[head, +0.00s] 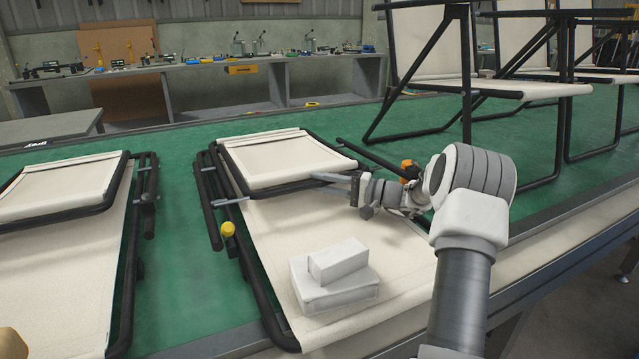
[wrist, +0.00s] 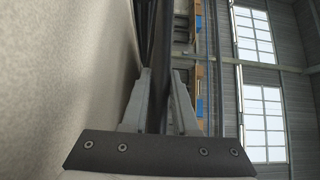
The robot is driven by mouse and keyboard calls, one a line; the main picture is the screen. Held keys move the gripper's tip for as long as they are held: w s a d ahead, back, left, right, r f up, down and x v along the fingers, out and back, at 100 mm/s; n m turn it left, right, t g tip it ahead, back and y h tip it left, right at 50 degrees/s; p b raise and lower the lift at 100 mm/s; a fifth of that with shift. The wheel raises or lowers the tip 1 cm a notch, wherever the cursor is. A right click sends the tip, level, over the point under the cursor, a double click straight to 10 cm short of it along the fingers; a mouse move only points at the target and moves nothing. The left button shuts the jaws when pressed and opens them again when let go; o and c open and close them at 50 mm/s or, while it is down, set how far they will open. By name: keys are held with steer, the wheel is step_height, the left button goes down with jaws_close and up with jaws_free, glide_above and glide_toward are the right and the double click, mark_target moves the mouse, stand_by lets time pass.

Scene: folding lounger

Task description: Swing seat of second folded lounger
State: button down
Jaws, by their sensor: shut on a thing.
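The folded lounger (head: 280,225) in the middle of the green table has cream fabric on a black tube frame. Its smaller upper panel, which looks like the seat (head: 272,155), lies folded over the far end of the longer panel. My gripper (head: 332,177) is at the near right corner of this upper panel. In the wrist view, my gripper (wrist: 160,100) has its two fingers on either side of a dark seat tube (wrist: 161,50), shut on it. Cream fabric (wrist: 60,70) fills the left of that view. The exact contact is small in the head view.
A white block stack (head: 336,275) sits on the longer panel's near part. Another folded lounger (head: 60,270) lies at left. Unfolded loungers (head: 430,45) stand at the back right. Yellow (head: 228,229) and orange (head: 409,168) knobs sit at the middle lounger's sides. Green table (head: 190,285) shows between the loungers.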

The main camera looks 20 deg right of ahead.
steer(key=shift+s+f, duration=0.1)
steer(key=shift+f, duration=0.6)
steer(key=c, duration=0.9)
jaws_free()
steer(key=shift+o, duration=1)
steer(key=shift+r, duration=0.15)
steer(key=shift+r, duration=0.1)
steer(key=shift+d, duration=0.1)
steer(key=p+v, duration=0.4)
steer(key=v, duration=1.3)
steer(key=shift+s+d, duration=0.1)
